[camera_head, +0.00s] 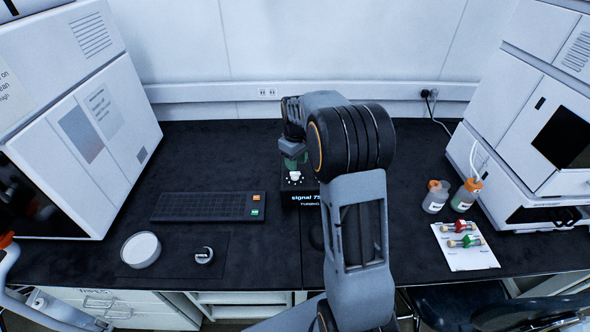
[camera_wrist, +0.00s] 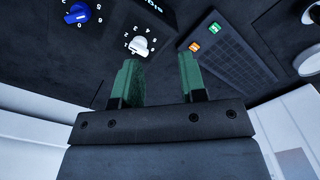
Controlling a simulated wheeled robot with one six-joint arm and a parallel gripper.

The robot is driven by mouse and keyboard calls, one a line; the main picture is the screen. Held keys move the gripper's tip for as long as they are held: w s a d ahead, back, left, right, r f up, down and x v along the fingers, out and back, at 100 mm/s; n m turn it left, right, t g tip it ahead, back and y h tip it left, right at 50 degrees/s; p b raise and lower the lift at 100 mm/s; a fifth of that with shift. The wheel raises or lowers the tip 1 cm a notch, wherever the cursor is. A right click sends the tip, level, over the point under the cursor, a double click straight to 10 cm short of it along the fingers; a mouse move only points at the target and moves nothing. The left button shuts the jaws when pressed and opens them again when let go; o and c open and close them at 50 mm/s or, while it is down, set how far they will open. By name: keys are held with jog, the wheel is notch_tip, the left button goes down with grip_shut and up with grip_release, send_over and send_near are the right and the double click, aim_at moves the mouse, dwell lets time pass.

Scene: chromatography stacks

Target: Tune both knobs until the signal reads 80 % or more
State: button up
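The black tuning box (camera_head: 305,198) stands on the bench. Its display reads "signal 75", with the rest cut off behind my arm, and "TUNING" below. The white knob (camera_head: 295,176) is on its top face; in the wrist view the white knob (camera_wrist: 139,46) shows with a number scale around it. The blue knob (camera_wrist: 77,14) is at the upper left of the wrist view and is hidden in the head view. My gripper (camera_wrist: 160,78) is open, its two green fingers apart with nothing between them. The white knob lies just beyond the fingertips, nearer the left finger, not gripped.
A black keypad panel (camera_head: 208,207) with orange and green buttons lies left of the box. A white round dish (camera_head: 141,250) and a small dark round piece (camera_head: 204,255) lie in front. Bottles (camera_head: 436,197) and a white tray (camera_head: 469,258) are at right, beside a white instrument (camera_head: 522,130).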

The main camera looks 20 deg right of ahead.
aim_at(295, 175)
jog(key=w+d+r+n, duration=0.2)
jog(key=w+d+n, duration=0.1)
jog(key=w+n, duration=0.4)
jog(key=shift+n, duration=0.9)
jog(key=f, duration=0.4)
jog(key=f+p, duration=0.1)
jog(key=f, duration=0.4)
jog(key=f+p, duration=0.1)
jog(key=f, duration=0.3)
jog(key=shift+s+a+f, duration=0.2)
jog(key=shift+a, duration=0.05)
jog(key=shift+c, duration=0.2)
grip_shut()
